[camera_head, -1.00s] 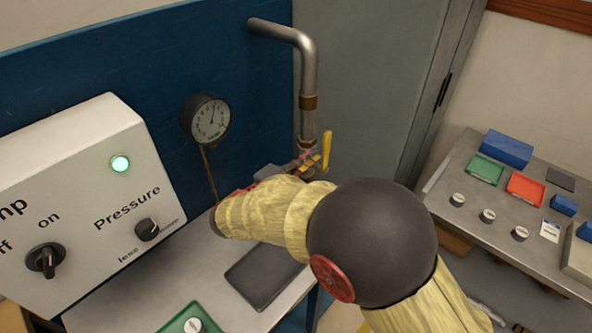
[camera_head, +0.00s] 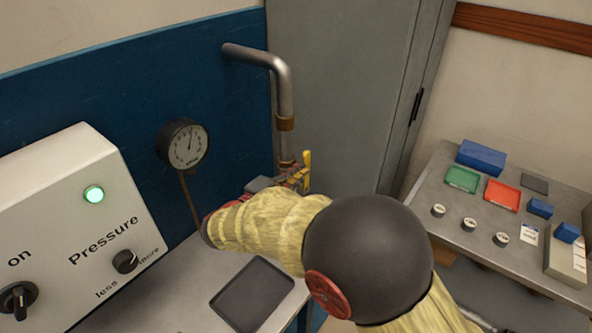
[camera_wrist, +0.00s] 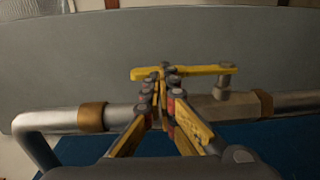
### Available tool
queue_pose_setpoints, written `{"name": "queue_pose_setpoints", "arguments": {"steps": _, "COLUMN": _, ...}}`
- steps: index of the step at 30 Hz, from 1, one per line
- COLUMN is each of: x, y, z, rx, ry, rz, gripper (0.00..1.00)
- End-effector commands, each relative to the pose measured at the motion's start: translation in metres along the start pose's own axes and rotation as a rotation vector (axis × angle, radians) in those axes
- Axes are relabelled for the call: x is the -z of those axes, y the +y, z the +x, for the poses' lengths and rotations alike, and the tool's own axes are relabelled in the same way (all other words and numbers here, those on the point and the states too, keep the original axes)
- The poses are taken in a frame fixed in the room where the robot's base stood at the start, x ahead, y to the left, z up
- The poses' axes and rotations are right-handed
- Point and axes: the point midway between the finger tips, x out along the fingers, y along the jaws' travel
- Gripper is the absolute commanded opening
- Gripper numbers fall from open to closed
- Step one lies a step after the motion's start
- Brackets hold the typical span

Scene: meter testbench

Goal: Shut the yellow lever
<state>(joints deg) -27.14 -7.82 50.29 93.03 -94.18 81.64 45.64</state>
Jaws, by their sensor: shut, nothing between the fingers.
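The yellow lever (camera_head: 306,172) stands upright beside the vertical metal pipe (camera_head: 285,100) in the head view. In the wrist view the lever (camera_wrist: 205,70) lies along the pipe (camera_wrist: 200,106), roughly parallel to it, with its pivot at the right end. My gripper (camera_wrist: 164,76) is shut and empty. Its fingertips overlap the middle-left part of the lever in the wrist view; I cannot tell whether they touch it. In the head view my gripper (camera_head: 294,180) is just left of the lever, partly hidden by my arm.
A dial gauge (camera_head: 183,145) hangs on the blue panel (camera_head: 110,90), left of the pipe. A white control box (camera_head: 75,225) with knobs and a lit green lamp stands at left. A dark tray (camera_head: 252,295) lies on the bench. A grey cabinet (camera_head: 345,80) stands behind the pipe.

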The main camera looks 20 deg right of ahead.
Motion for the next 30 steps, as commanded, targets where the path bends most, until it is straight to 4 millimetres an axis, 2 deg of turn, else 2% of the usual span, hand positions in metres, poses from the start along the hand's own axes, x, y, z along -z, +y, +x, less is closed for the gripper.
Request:
{"name": "queue_pose_setpoints", "arguments": {"steps": 17, "x": -0.001, "y": 0.009, "z": 0.016, "rx": 0.147, "ry": -0.002, "rz": 0.001, "gripper": 0.00}}
{"name": "queue_pose_setpoints", "arguments": {"steps": 24, "x": -0.001, "y": 0.017, "z": 0.037, "rx": 0.344, "ry": -0.004, "rz": 0.003, "gripper": 0.00}}
{"name": "queue_pose_setpoints", "arguments": {"steps": 30, "x": -0.001, "y": 0.015, "z": 0.058, "rx": 0.527, "ry": -0.005, "rz": 0.004, "gripper": 0.00}}
